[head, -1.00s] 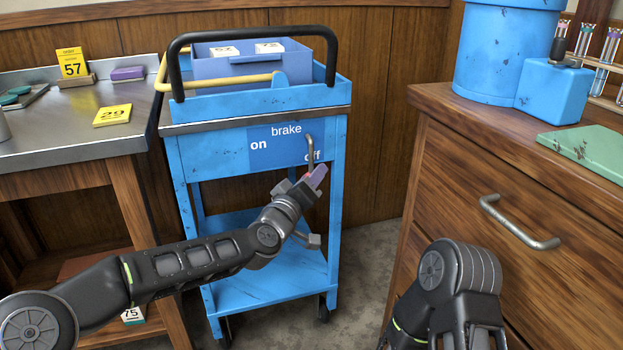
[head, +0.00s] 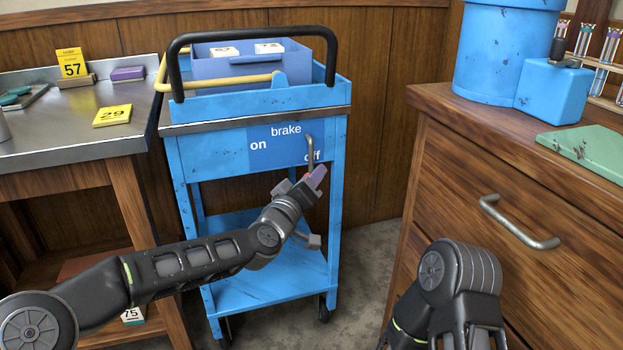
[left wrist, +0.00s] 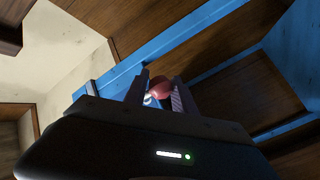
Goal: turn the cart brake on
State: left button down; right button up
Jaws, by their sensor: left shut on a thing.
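The blue cart (head: 200,155) stands in the middle of the head view. Its front panel carries a brake label (head: 286,131) with "on" at left and "off" at right. The grey brake lever (head: 310,150) hangs down by "off", partly covering that word. My left gripper (head: 312,180) is at the lever's lower end, shut on its red knob. In the left wrist view the red knob (left wrist: 161,87) sits between the two fingers. In the head view the fingers mostly hide the knob. My right arm shows at lower right, but its gripper is out of view.
A steel-topped table (head: 60,135) with yellow number cards stands left of the cart. A wooden drawer cabinet (head: 480,165) stands at right, with a metal handle (head: 518,222) facing the cart. A blue-grey bin (head: 215,68) sits on the cart behind a black push handle (head: 250,37).

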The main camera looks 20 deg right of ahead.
pick_arm(q)
jog(key=shift+w+a, duration=0.1)
jog(key=shift+a, duration=0.05)
pick_arm(e)
jog(key=shift+r, duration=0.1)
